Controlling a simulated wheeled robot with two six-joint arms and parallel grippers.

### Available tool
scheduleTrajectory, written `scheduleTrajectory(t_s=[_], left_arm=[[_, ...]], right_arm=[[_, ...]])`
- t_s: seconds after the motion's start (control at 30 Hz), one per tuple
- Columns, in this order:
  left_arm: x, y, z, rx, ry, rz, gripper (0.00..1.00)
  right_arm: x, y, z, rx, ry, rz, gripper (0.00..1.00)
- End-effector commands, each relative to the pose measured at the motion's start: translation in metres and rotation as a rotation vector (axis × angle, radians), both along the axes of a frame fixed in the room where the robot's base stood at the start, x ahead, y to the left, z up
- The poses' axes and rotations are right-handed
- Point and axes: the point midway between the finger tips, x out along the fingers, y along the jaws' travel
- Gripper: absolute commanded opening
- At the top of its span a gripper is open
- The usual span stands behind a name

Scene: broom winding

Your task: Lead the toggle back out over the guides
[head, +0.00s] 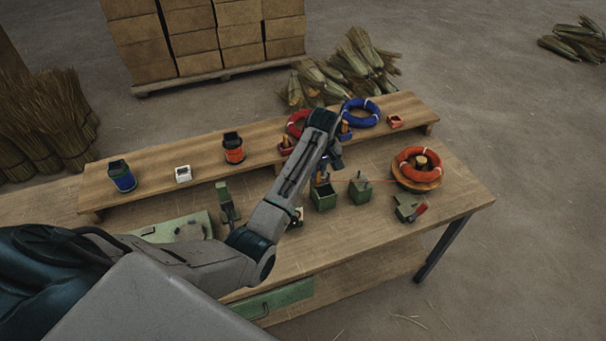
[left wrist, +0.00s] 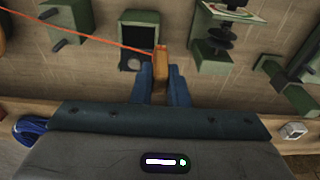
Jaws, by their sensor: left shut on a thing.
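My left gripper (head: 327,168) is over the workbench, above a green open-topped box (head: 323,198). In the left wrist view its two blue fingers (left wrist: 162,88) are shut on a small orange-brown toggle (left wrist: 162,66). A thin red cord (left wrist: 80,32) runs taut from the toggle to the upper left. In the head view the cord passes right, over a green block with a peg (head: 360,190), toward a reel with an orange-red coil (head: 418,177). The box also shows in the left wrist view (left wrist: 138,22), beside the toggle. My right gripper is not in view.
A green clamp with a red lever (head: 407,208) stands near the reel. A green post (head: 226,203) stands left of my arm. The raised shelf (head: 205,171) behind holds blue and red canisters, a white box, and red and blue coils. The bench's front right is clear.

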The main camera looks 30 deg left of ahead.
Motion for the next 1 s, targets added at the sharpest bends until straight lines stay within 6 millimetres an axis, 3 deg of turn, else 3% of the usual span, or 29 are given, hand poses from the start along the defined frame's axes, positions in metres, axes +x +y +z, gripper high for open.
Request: scheduleTrajectory(t_s=[0.67, 1.0], left_arm=[[0.084, -0.072, -0.004, -0.001, -0.001, -0.003, 0.0], [0.126, -0.107, -0.007, 0.0, -0.003, -0.001, 0.0]], right_arm=[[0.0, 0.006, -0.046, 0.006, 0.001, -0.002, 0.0], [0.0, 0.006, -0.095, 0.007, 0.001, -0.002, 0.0]])
